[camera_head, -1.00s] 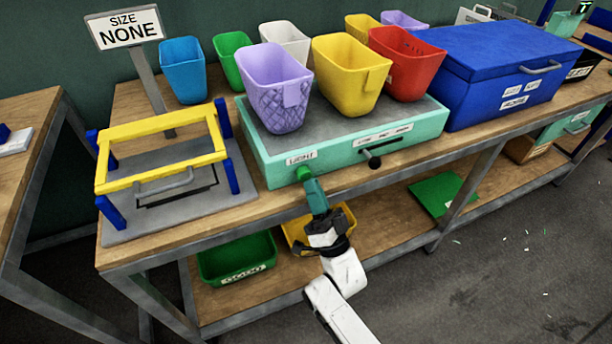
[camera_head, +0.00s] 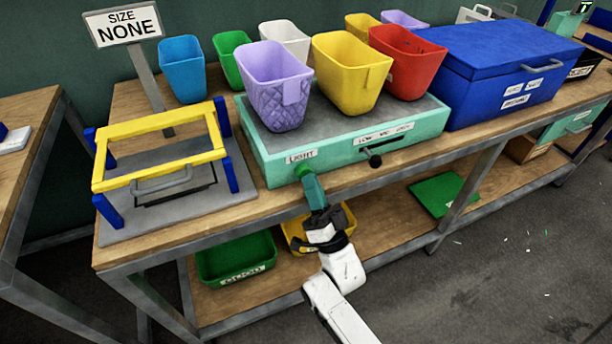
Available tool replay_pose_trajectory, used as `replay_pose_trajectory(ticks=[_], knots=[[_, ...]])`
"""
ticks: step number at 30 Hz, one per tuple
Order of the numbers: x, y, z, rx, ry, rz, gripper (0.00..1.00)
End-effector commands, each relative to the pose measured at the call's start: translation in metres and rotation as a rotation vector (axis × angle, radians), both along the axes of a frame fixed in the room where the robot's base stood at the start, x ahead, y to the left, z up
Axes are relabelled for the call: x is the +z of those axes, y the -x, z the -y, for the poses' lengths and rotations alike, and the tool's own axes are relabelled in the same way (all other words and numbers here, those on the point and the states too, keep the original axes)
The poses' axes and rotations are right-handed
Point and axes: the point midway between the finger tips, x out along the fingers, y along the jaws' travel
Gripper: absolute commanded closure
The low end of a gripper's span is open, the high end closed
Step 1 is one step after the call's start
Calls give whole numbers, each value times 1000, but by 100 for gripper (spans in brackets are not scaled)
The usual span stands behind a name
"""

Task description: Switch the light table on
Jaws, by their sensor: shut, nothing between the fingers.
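The light table (camera_head: 272,168) is a mint-green box with a dark grey top, standing on the wooden bench. Its front carries a label reading "LIGHT" (camera_head: 301,156) at the left. A green knob or button (camera_head: 303,171) sits just under that label, and a black knob (camera_head: 375,161) sits further right under a longer label. My gripper (camera_head: 309,181) is shut and empty, its tip right at the green knob. I cannot tell whether it touches the knob, which the tip partly hides. The grey top shows no visible glow.
Purple (camera_head: 273,90), yellow (camera_head: 349,72) and red (camera_head: 404,62) bins stand on or by the light table. A yellow-and-blue frame press (camera_head: 160,182) is to the left and a blue chest (camera_head: 495,75) to the right. Green (camera_head: 237,258) and yellow trays lie on the shelf below.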

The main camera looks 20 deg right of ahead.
Motion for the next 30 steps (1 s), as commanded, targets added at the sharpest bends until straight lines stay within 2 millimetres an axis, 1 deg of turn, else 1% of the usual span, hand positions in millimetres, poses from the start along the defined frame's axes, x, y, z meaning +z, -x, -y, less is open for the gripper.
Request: replay_pose_trajectory(ticks=[30], knots=[[0, -10, 0, 1, 1, -2, 100]])
